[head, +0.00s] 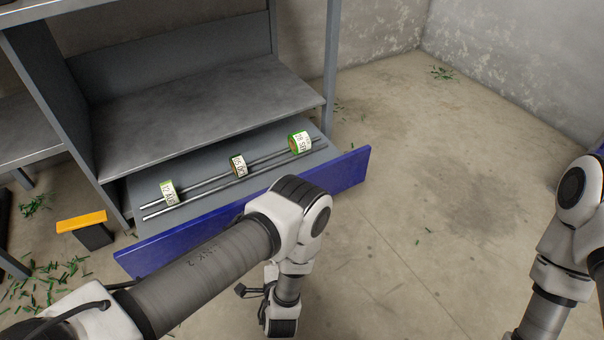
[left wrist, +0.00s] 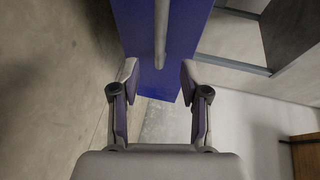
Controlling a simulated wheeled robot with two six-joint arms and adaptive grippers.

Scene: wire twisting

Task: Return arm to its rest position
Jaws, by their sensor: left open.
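My left arm (head: 205,270) reaches from the lower left across the front of the open blue-fronted drawer (head: 345,178). Its wrist bends down in front of the drawer; the fingers cannot be made out in the head view. In the left wrist view my left gripper (left wrist: 159,80) is open, its two fingers apart. The blue drawer front (left wrist: 190,30) and its grey bar handle (left wrist: 160,30) show beyond and between the fingers, with no visible grip on the handle. My right arm (head: 555,255) hangs at the right edge; its gripper is out of the picture.
Three labelled spools, left (head: 168,192), middle (head: 238,165) and right (head: 300,143), sit on two metal rods in the drawer. A grey shelf (head: 200,115) is above. The floor at right is mostly clear.

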